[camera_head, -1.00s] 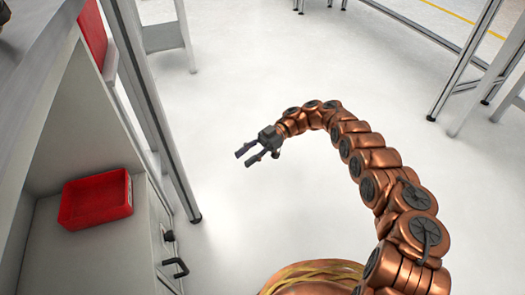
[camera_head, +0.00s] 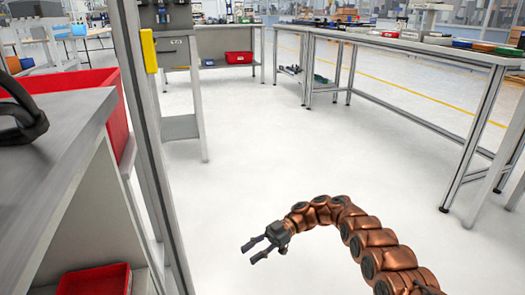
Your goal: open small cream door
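My gripper (camera_head: 250,254) is at the lower middle of the head view, in the air over the pale floor. Its two dark fingers point left, are apart, and hold nothing. The grey cabinet (camera_head: 62,150) stands at the left, with an open shelf space below its top. The small cream door is not in view; the lower front of the cabinet lies below the picture edge. My gripper is to the right of the cabinet, apart from it.
A red bin (camera_head: 92,281) sits in the shelf space, and a larger red bin (camera_head: 115,122) stands behind the cabinet top. A metal post (camera_head: 150,150) rises beside the cabinet. A long workbench (camera_head: 420,48) stands at the right. The floor between is clear.

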